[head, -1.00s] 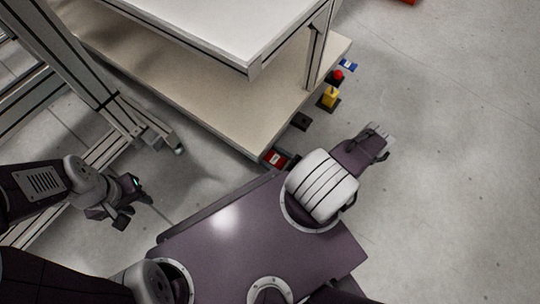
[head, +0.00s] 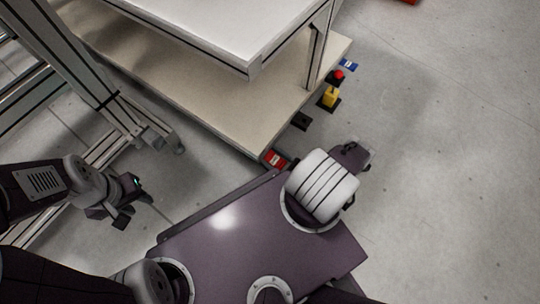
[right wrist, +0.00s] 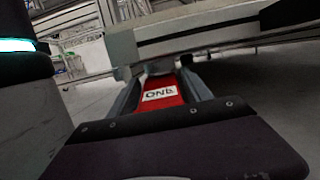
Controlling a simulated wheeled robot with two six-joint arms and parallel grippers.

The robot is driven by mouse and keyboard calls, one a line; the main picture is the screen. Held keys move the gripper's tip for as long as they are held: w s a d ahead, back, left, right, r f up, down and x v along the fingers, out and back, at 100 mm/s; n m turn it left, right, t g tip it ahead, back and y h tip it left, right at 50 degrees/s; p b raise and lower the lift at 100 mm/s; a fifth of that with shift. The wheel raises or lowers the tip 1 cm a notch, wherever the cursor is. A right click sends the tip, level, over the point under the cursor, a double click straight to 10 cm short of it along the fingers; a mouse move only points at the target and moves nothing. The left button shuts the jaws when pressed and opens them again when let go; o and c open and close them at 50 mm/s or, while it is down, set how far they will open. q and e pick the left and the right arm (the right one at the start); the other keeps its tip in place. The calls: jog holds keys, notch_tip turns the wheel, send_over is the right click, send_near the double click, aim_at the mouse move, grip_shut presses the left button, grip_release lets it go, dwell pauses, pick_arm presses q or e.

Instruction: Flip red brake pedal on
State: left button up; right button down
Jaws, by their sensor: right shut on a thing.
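The red brake pedal (head: 275,159) is a small red block with a white label, low at the front corner of the pale lower shelf. It also shows in the right wrist view (right wrist: 162,92), between the fingers of my right gripper (right wrist: 155,70). The right gripper is shut on the red pedal; the exact contact at the fingertips is hard to see. My left gripper (head: 133,211) is open and empty above the floor at the left, away from the pedal.
A dark plate (head: 301,121), a yellow block (head: 329,97), a red button (head: 338,75) and a blue piece (head: 348,65) line the shelf's right edge. The two-level table (head: 200,105) fills the upper left. A metal frame (head: 85,65) stands at left. The right-hand floor is open.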

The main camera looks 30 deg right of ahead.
jog(key=c, duration=0.8)
grip_release()
jog(key=shift+o, duration=0.2)
jog(key=shift+s, duration=0.1)
jog(key=shift+s+d+p, duration=0.2)
jog(key=shift+s+p, duration=0.05)
jog(key=shift+p, duration=0.1)
jog(key=v, duration=0.3)
jog(key=r+p+v, duration=0.1)
jog(key=v, duration=0.3)
jog(key=r+v, duration=0.1)
jog(key=v, duration=0.2)
jog(key=shift+s+d, duration=0.2)
jog(key=shift+s, duration=0.3)
jog(key=shift+v, duration=0.75)
jog(key=shift+r, duration=0.2)
jog(key=shift+o, duration=1.4)
jog(key=shift+f, duration=0.1)
